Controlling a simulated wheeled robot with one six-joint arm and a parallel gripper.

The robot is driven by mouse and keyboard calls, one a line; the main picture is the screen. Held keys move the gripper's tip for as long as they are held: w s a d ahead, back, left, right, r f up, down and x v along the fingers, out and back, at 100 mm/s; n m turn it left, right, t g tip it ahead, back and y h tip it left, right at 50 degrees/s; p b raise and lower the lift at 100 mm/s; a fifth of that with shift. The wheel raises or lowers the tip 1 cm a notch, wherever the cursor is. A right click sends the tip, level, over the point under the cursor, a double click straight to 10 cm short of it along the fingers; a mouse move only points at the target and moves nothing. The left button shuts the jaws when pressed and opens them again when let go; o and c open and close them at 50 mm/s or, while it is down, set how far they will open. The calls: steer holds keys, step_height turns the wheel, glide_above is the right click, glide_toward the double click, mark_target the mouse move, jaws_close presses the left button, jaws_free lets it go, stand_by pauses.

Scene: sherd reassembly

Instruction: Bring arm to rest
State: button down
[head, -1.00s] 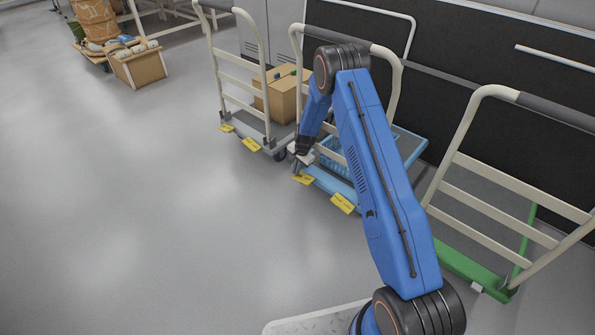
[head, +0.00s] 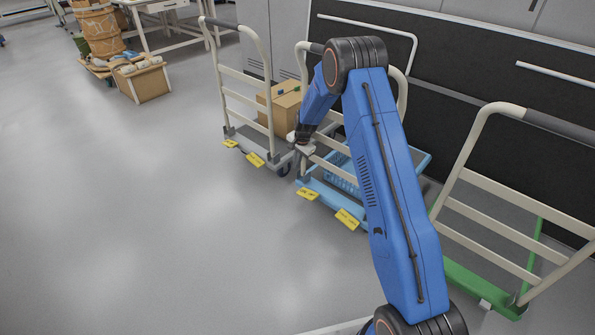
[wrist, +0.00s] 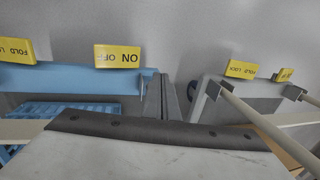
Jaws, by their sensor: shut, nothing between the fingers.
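My blue arm stretches up through the right half of the head view and bends down at its elbow. My gripper (head: 296,164) hangs at its end, in front of the blue cart (head: 370,218) and near that cart's left corner. In the wrist view the fingers of my gripper (wrist: 163,88) are together with nothing between them. They show beside the blue cart's edge (wrist: 70,77).
A grey cart (head: 240,135) with a cardboard box (head: 284,110) stands left of the blue cart. A green cart (head: 470,278) stands at the right. A tan box (head: 145,84) stands far left. Open floor (head: 130,220) fills the left and front.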

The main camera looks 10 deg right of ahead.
steer(key=shift+w+r, duration=0.1)
steer(key=shift+r, duration=0.3)
steer(key=s+d+r+n, duration=0.1)
steer(key=s+r+n, duration=0.1)
steer(key=s+r, duration=0.75)
steer(key=s+d+r+n+t, duration=0.1)
steer(key=s+r, duration=0.5)
steer(key=r, duration=0.6)
steer(key=s+d+r+n, duration=0.1)
steer(key=s+r+n, duration=0.1)
steer(key=s+r, duration=0.7)
steer(key=s+d+r+n, duration=0.1)
steer(key=s+r+n, duration=0.1)
steer(key=s, duration=1)
steer(key=s+d+r+n+t+h, duration=0.1)
steer(key=s+d+r+n, duration=0.1)
steer(key=s, duration=1)
steer(key=s+d+r+n, duration=0.1)
steer(key=s+r, duration=0.3)
steer(key=s, duration=0.8)
steer(key=shift+s+d+r+n+t, duration=0.15)
steer(key=shift+s+n+t, duration=0.05)
steer(key=shift+n+t, duration=0.2)
